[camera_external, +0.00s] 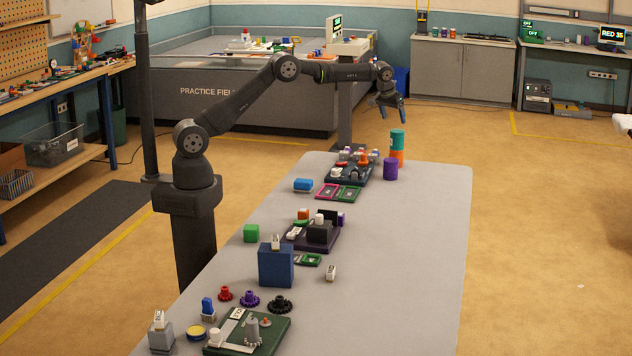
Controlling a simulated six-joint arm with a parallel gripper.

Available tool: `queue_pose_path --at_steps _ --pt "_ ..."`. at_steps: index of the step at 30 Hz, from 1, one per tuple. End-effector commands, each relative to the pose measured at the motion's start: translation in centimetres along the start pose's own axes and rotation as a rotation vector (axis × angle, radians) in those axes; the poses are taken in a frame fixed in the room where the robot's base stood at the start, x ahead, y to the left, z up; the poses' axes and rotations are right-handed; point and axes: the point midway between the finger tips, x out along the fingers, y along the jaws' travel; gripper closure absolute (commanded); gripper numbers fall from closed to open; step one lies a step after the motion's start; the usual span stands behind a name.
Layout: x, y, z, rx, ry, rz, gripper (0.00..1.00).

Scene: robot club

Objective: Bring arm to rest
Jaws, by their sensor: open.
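My gripper (391,107) hangs in the air above the far end of the grey table (400,260), with its fingers pointing down. It is open and nothing shows between its fingers. My arm reaches out to the right from its dark column beside the table's left edge. Under and near the gripper stand a stacked teal and orange cylinder (397,141) and a purple cylinder (390,169). The gripper appears above them and apart from them.
A dark board with small parts (345,172) lies at the far end. The table's right side is clear.

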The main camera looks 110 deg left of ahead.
Motion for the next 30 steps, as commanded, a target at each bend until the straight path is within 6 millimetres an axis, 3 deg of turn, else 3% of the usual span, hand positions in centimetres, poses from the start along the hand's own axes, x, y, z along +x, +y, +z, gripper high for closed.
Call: queue_pose_path --at_steps 19,24,30 --pt "11.3 -0.1 0.1 0.0 -0.002 -0.001 0.23" --pt "8.9 0.0 -0.9 -0.001 0.003 0.001 0.23" --pt "7.6 0.0 -1.4 0.0 0.001 0.0 0.23"
